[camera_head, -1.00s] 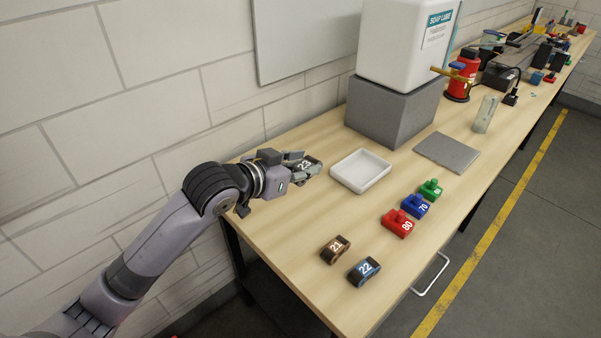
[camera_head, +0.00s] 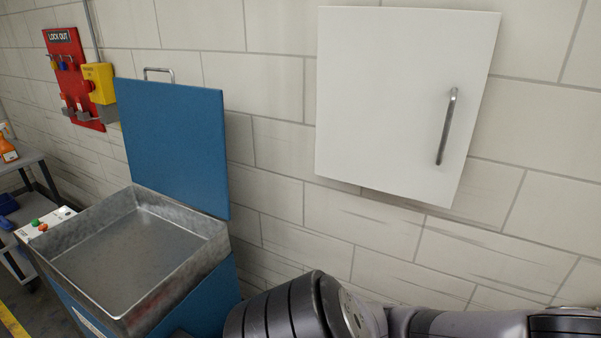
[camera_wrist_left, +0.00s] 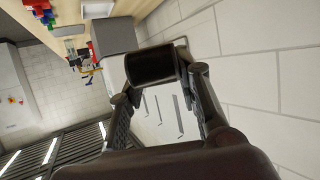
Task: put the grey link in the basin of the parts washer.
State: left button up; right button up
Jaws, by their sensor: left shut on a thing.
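The parts washer (camera_head: 207,290) is a blue cabinet at the lower left of the head view. Its blue lid (camera_head: 175,140) stands open against the wall. Its grey metal basin (camera_head: 125,255) is empty where I can see into it. In the left wrist view my left gripper (camera_wrist_left: 158,84) is shut on the grey link (camera_wrist_left: 150,66), a dark rounded piece held between the fingertips. Its number is not visible from here. In the head view only arm parts of mine show at the bottom, and neither gripper nor link is visible. My right gripper is out of view.
A white wall cabinet (camera_head: 400,100) hangs at the right. A red lock-out board (camera_head: 72,75) and a grey cart (camera_head: 30,165) are at the far left. The wooden table (camera_wrist_left: 75,15) shows in the left wrist view.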

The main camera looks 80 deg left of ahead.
aim_at(135, 258)
jog(key=k+j+u, duration=0.15)
jog(key=u, duration=0.2)
jog(key=k+j+u, duration=0.15)
jog(key=u, duration=0.25)
jog(key=k+j+u, duration=0.15)
jog(key=j+u, duration=0.2)
jog(key=u, duration=1.55)
